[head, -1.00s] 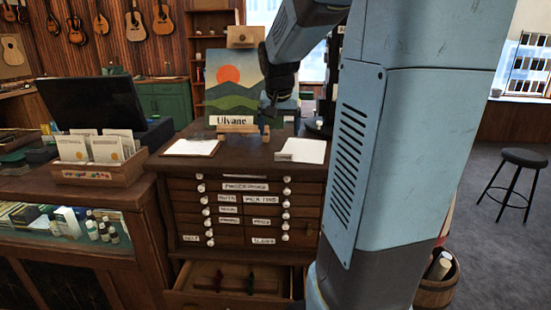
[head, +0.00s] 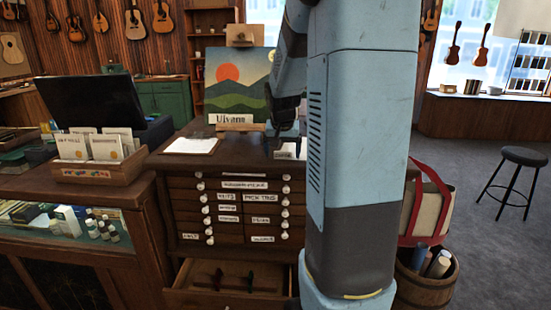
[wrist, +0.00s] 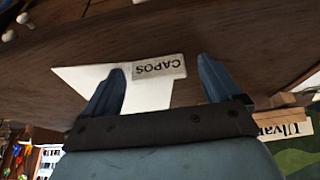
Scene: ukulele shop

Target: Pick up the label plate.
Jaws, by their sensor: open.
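The label plate (wrist: 160,67) is a small grey-white piece reading "CAPOS", lying at the edge of a white sheet (wrist: 150,95) on the dark wooden cabinet top (wrist: 225,35). My gripper (wrist: 162,64) is open in the wrist view, its two blue-grey fingers apart, one to each side of the plate in the picture. Nothing is held. I cannot tell the exact height above the plate. In the head view, the sheet (head: 290,151) shows only in part, and my arm hides much of that spot and the fingertips.
The "Ulvane" sign (head: 237,119) and a landscape painting (head: 238,82) stand at the cabinet's back. Another paper (head: 191,146) lies to the left. An open drawer (head: 225,300) juts out below. A card box (head: 100,166) sits on the left counter; a red-handled bag (head: 428,205) stands right.

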